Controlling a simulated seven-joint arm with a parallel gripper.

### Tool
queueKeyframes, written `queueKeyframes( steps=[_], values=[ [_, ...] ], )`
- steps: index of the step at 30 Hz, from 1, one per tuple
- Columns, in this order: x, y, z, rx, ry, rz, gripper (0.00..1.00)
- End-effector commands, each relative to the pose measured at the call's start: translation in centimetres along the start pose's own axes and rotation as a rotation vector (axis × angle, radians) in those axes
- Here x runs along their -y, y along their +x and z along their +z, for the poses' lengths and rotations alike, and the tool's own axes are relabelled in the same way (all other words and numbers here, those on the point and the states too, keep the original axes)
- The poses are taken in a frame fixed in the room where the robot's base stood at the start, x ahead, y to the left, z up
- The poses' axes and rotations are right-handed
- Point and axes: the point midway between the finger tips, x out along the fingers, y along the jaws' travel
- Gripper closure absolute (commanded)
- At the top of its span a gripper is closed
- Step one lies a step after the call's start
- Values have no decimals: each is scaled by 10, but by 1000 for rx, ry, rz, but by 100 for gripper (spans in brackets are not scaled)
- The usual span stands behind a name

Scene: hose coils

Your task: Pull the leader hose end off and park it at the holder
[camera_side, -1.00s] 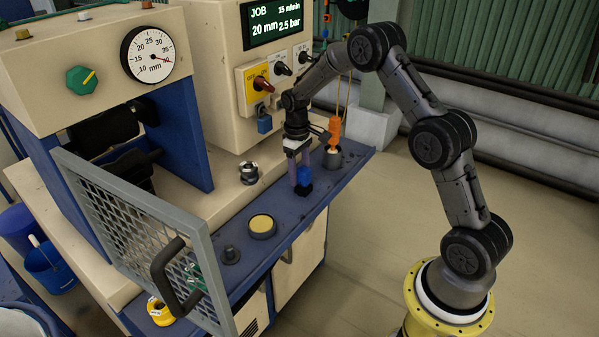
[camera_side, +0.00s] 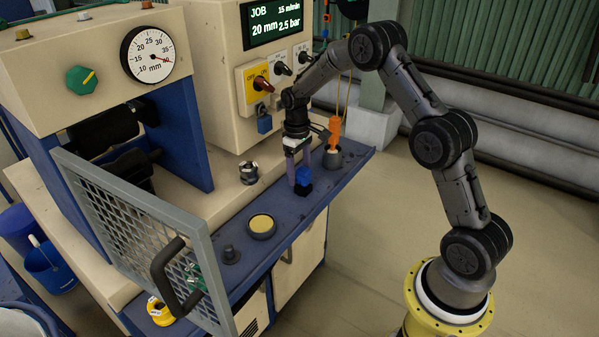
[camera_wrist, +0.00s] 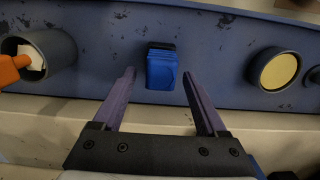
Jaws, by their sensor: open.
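My gripper (camera_side: 301,181) points down over the blue bench top, its two purple fingers apart. A small blue block with a dark end (camera_side: 303,180) stands on the bench at the fingertips. In the wrist view the same blue block (camera_wrist: 161,70) lies between the open fingertips (camera_wrist: 158,74), with a gap on both sides. I cannot make out a leader hose end for certain, nor which part is its holder.
A grey cup (camera_side: 332,158) with an orange tool (camera_side: 335,130) stands close right of my gripper. A round dish with a yellow pad (camera_side: 262,225), a dark knob (camera_side: 231,254) and a black-and-silver fitting (camera_side: 249,172) are to the left. A mesh guard (camera_side: 135,225) stands at the front left.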

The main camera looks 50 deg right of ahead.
Motion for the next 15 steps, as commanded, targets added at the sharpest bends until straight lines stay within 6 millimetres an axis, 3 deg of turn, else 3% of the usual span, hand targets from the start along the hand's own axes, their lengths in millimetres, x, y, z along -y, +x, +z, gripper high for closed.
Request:
queueKeyframes(
  steps=[15],
  values=[
    [0, -15, 0, -2, 0, 0, 25]
  ],
)
